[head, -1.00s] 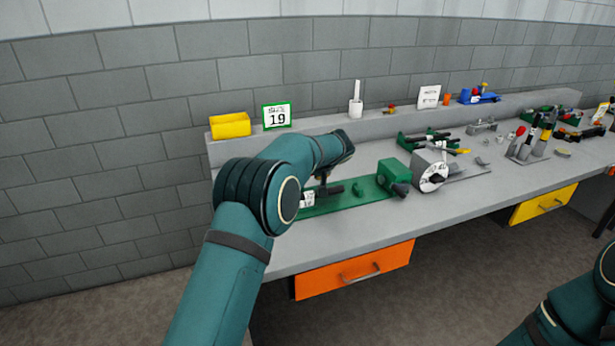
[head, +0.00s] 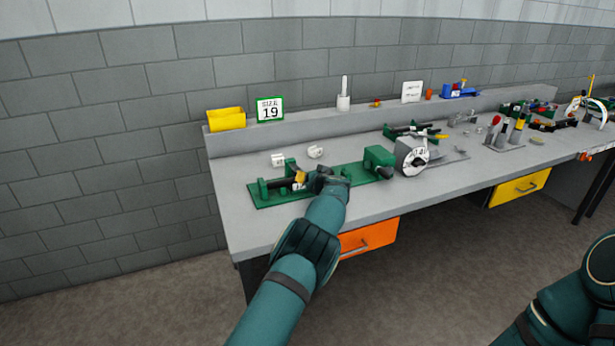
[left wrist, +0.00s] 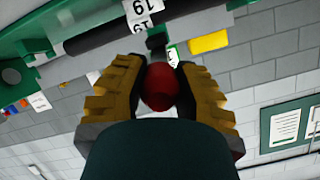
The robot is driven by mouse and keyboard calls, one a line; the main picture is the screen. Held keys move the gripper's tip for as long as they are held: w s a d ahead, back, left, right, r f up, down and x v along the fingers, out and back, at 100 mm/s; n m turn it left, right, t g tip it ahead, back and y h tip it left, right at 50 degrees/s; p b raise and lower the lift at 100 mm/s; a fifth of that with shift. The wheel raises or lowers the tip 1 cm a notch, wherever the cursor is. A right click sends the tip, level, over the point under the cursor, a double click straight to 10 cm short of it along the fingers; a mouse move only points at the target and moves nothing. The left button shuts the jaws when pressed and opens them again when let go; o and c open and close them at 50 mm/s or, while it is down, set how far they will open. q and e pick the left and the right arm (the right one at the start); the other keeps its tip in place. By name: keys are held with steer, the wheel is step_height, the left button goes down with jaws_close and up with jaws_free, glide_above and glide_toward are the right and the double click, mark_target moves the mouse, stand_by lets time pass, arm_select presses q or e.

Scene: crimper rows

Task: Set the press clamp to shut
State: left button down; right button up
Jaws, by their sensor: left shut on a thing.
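The long green fixture (head: 335,184) lies along the front left of the bench, with upright green blocks and a dark bar at its left part. My left gripper (head: 301,179) is low at this part, its arm reaching in from the front. In the left wrist view its yellow fingers (left wrist: 160,82) are shut on a red knob (left wrist: 159,88), which looks like the press clamp's handle end. The dark bar (left wrist: 100,37) and a white label reading 19 (left wrist: 143,10) are just beyond. The handle's link to the fixture is mostly hidden. My right gripper is not in view.
A size 19 sign (head: 270,109) and a yellow bin (head: 226,119) stand on the back ledge. A grey dial unit (head: 411,156) stands right of the fixture. Two small white parts, one of them here (head: 278,160), lie behind it. Upright handles (head: 505,130) stand farther right.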

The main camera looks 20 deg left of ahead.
arm_select(q)
steer(key=shift+s+f+t+y, duration=0.15)
steer(key=shift+f+t+y, duration=0.2)
steer(key=shift+f, duration=0.45)
steer(key=c, duration=0.6)
jaws_free()
steer(key=shift+d, duration=0.15)
steer(key=shift+s+d+r, duration=0.2)
steer(key=shift+s+d, duration=0.2)
steer(key=shift+s, duration=0.05)
steer(key=v, duration=1)
steer(key=shift+s, duration=0.3)
